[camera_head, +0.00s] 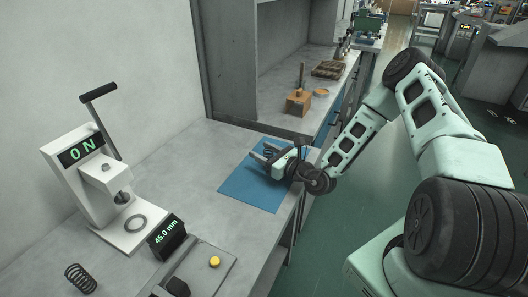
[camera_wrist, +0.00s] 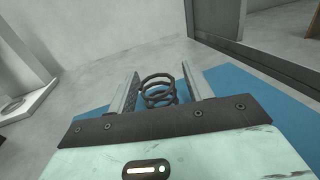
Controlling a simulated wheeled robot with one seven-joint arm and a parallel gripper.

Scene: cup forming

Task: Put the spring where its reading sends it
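A dark coil spring (camera_wrist: 158,92) stands between the fingers of my gripper (camera_wrist: 160,80) in the wrist view, with gaps beside it. My gripper (camera_head: 266,153) is open, low over the blue mat (camera_head: 245,190) in the head view; the spring there is small and partly hidden. A second dark spring (camera_head: 81,278) is on the bench at the lower left. A white press tester (camera_head: 83,185) with a black lever reads "0 N" on its display (camera_head: 81,151); a separate display (camera_head: 167,238) reads "45.0 mm".
A grey fixture (camera_head: 215,280) with a yellow button (camera_head: 214,262) sits at the bench front. A wooden block (camera_head: 298,102), a small round dish (camera_head: 321,92) and a brown divided tray (camera_head: 328,68) stand on the far bench. A grey upright panel (camera_head: 230,60) rises behind the mat.

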